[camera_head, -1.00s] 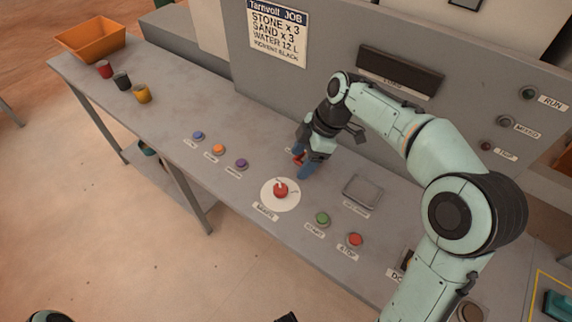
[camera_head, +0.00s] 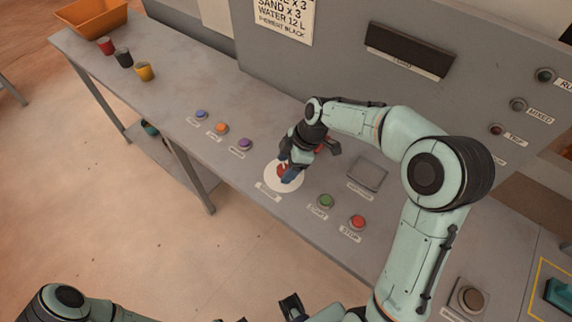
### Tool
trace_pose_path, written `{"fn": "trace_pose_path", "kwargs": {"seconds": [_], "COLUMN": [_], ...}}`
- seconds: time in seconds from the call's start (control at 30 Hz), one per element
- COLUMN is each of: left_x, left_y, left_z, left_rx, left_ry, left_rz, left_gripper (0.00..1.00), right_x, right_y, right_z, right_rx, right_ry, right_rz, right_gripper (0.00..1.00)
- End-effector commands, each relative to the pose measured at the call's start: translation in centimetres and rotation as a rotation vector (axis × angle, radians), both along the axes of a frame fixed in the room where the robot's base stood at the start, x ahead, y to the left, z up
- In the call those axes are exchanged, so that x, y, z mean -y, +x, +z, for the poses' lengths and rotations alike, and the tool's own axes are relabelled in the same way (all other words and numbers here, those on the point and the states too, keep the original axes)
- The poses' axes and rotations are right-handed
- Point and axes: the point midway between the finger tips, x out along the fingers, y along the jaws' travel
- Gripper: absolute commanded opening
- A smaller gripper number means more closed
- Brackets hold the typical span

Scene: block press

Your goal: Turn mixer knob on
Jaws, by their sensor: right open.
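The red mixer knob (camera_head: 281,171) sits on a round white dial plate (camera_head: 273,182) on the grey console top. My left arm shows at the bottom left edge. A dark gripper part (camera_head: 293,306) at the bottom middle looks like my left gripper, but its jaws are not clear.
Blue, orange and purple buttons (camera_head: 239,144) lie left of the dial. Green (camera_head: 325,201) and red (camera_head: 357,222) buttons lie to its right, with a square plate (camera_head: 367,174) behind. Three cups (camera_head: 124,58) and an orange bin (camera_head: 92,17) stand at the far left.

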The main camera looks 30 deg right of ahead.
Motion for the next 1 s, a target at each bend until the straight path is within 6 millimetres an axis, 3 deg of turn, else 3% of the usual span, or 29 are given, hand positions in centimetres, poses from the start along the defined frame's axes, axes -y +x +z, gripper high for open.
{"fn": "trace_pose_path", "kwargs": {"seconds": [0.33,0.37,0.5,0.53,1.0], "left_x": [0.0,0.0,0.0,0.0,0.0], "left_y": [0.0,0.0,0.0,0.0,-0.5], "left_z": [0.0,0.0,0.0,0.0,-1.2], "left_rx": [0.0,0.0,0.0,0.0,-0.006], "left_ry": [0.0,0.0,0.0,0.0,0.0], "left_rz": [0.0,0.0,0.0,0.0,0.0], "left_gripper": [0.43,0.43,0.43,0.43,0.43], "right_x": [-0.2,-0.2,-0.2,-0.2,-0.2], "right_y": [0.0,0.1,0.1,0.1,-0.1], "right_z": [-0.4,-0.4,-0.4,-0.4,-0.5], "right_rx": [0.0,0.0,0.0,0.0,0.002], "right_ry": [0.0,0.0,0.0,0.0,-0.001], "right_rz": [0.001,0.001,0.001,0.001,-0.105], "right_gripper": [0.68,0.61,0.16,0.13,0.14]}}
